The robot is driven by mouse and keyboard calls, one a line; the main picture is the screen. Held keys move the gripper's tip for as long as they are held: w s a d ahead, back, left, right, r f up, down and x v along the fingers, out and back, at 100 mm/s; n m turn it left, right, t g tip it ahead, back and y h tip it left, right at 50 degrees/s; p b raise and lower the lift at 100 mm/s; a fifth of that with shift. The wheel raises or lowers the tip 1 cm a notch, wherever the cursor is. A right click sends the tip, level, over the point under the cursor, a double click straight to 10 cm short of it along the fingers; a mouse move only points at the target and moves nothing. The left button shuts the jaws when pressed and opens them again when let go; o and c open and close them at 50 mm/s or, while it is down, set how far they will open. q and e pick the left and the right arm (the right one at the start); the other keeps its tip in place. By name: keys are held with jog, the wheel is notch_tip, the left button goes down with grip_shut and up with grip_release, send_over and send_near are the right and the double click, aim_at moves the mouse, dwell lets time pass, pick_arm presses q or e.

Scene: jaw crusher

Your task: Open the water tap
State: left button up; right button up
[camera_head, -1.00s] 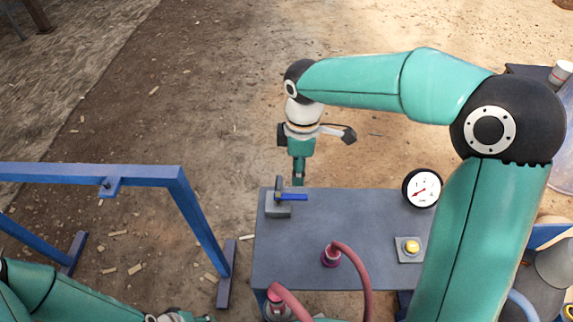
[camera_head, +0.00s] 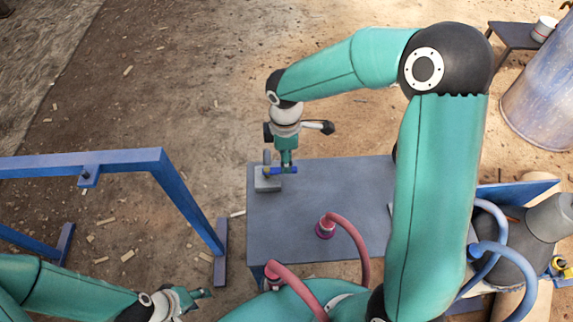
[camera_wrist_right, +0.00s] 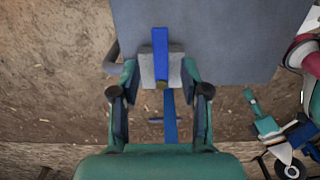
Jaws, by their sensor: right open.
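The water tap (camera_head: 267,183) is a grey block with a blue lever (camera_head: 290,170) at the far left corner of the grey table. In the head view the lever points right. In the right wrist view the lever (camera_wrist_right: 160,48) lies over the grey block, ahead of and between my fingers. My right gripper (camera_head: 286,165) points down at the lever from above; its open fingers (camera_wrist_right: 160,92) stand apart on either side. I cannot tell whether they touch it. My left gripper (camera_head: 203,294) is at the lower left, away from the tap; its opening is unclear.
The grey table (camera_head: 350,190) carries a red hose (camera_head: 345,232). A blue frame (camera_head: 130,158) stands to the left, with open dirt ground between. Blue hoses (camera_head: 490,255) and a grey barrel (camera_head: 540,105) are at the right. My right arm covers the table's right part.

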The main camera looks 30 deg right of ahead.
aim_at(280, 171)
jog(key=shift+f, duration=1.9)
jog(key=shift+s, duration=0.1)
grip_shut()
jog(key=shift+d, duration=0.1)
